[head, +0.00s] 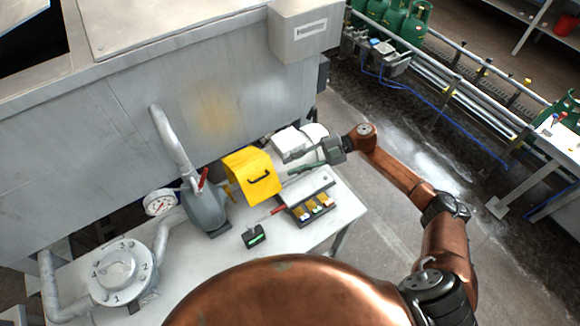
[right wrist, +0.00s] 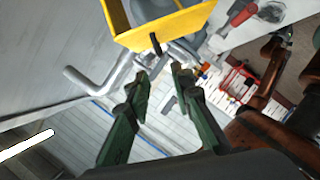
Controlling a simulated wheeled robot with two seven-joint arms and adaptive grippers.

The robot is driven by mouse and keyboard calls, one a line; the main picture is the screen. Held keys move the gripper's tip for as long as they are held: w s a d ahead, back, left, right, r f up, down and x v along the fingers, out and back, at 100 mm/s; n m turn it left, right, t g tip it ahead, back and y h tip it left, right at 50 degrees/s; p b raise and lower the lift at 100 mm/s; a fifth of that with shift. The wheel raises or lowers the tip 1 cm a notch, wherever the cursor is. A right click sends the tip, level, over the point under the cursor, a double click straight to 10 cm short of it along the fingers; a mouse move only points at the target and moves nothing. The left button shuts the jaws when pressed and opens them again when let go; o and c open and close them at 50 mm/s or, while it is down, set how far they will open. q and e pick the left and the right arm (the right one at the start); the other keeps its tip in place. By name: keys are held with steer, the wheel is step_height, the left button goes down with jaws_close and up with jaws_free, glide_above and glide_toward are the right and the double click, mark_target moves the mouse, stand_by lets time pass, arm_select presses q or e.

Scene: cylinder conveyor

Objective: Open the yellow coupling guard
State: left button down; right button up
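The yellow coupling guard (head: 245,163) sits on the worktable between the grey pump (head: 206,210) and the pale motor (head: 298,142). Its black handle (head: 262,177) is on the face toward me. In the right wrist view the guard (right wrist: 170,27) is at the top, with the handle (right wrist: 155,43) sticking out from its near edge. My right gripper (head: 296,170) is just right of the guard. In its wrist view the green fingers (right wrist: 162,77) are apart with nothing between them, and the handle is a little beyond the tips. They appear not to touch it. My left gripper is not in view.
A control box (head: 313,207) with coloured switches and a small black meter (head: 254,236) lie on the table before the guard. A large grey cabinet (head: 215,105) is behind. Green cylinders (head: 405,24) stand at a conveyor.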

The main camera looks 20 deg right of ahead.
steer(key=f+n+b, duration=0.1)
steer(key=s+a+f+n+y+b, duration=0.1)
steer(key=a+f+n+y+b, duration=0.1)
steer(key=shift+s+a+f+t+b, duration=0.25)
steer(key=shift+s+t+b, duration=0.05)
steer(key=shift+s, duration=0.1)
steer(key=c, duration=0.5)
steer(key=f+n+y+b, duration=0.1)
steer(key=s+a+f+n+t+y+b, duration=0.1)
steer(key=n+b, duration=0.1)
steer(key=shift+s+f+y, duration=0.15)
steer(key=shift+f+y, duration=0.1)
steer(key=shift+y, duration=0.05)
steer(key=n+t+y+b, duration=0.3)
steer(key=n+t, duration=0.1)
steer(key=t, duration=0.2)
glide_above(271, 194)
steer(key=shift+r, duration=0.25)
steer(key=shift+r+p, duration=0.15)
steer(key=shift+p, duration=0.2)
